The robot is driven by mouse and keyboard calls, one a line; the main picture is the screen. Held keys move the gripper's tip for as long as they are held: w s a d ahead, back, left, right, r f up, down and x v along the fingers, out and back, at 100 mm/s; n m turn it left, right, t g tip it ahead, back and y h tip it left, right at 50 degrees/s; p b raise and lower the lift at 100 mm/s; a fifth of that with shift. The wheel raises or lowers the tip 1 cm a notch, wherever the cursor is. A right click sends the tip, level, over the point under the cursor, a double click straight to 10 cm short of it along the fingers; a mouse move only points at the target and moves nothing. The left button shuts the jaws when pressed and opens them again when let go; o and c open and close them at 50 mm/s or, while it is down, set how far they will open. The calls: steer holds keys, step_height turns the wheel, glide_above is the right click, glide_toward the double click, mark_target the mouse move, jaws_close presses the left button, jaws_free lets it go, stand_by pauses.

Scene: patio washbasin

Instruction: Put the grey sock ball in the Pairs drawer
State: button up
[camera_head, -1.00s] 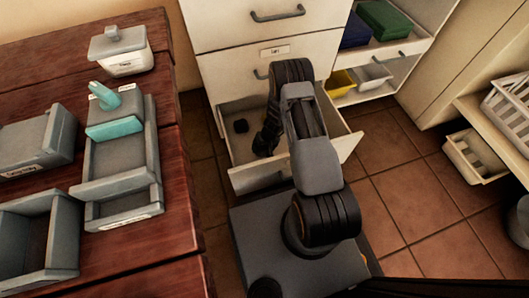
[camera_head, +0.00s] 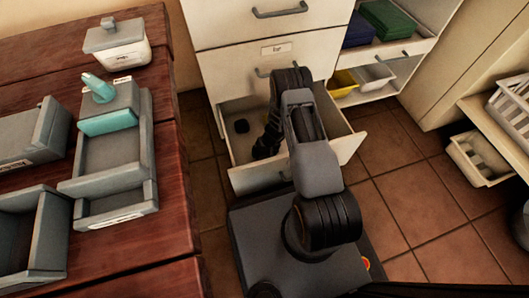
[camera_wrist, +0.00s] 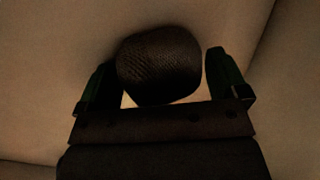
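In the wrist view the sock ball (camera_wrist: 160,68) shows large and dark between the two fingers, close to the left one, with a thin gap at the right one. My gripper (camera_wrist: 163,78) is open. In the head view my arm reaches down into the drawer, and its fingertips are dark and hard to make out. The label on the closed drawer front above (camera_head: 277,49) is too small to read surely.
A wooden table (camera_head: 150,250) with grey boxes and a lidded white jar (camera_head: 118,46) stands at the left. Right of the drawers, open shelves hold yellow and white bins (camera_head: 374,76). White baskets (camera_head: 480,158) stand at the far right. Tiled floor is clear between.

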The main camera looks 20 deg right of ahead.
steer(key=shift+o, duration=0.6)
steer(key=shift+r+p, duration=0.3)
step_height(320, 180, up, 35)
steer(key=s+n+t+p, duration=0.1)
steer(key=s+p, duration=0.1)
steer(key=p, duration=0.3)
steer(key=s+r+t+h, duration=0.1)
steer(key=s+r+h, duration=0.2)
steer(key=s+r, duration=1.1)
steer(key=shift+s, duration=0.55)
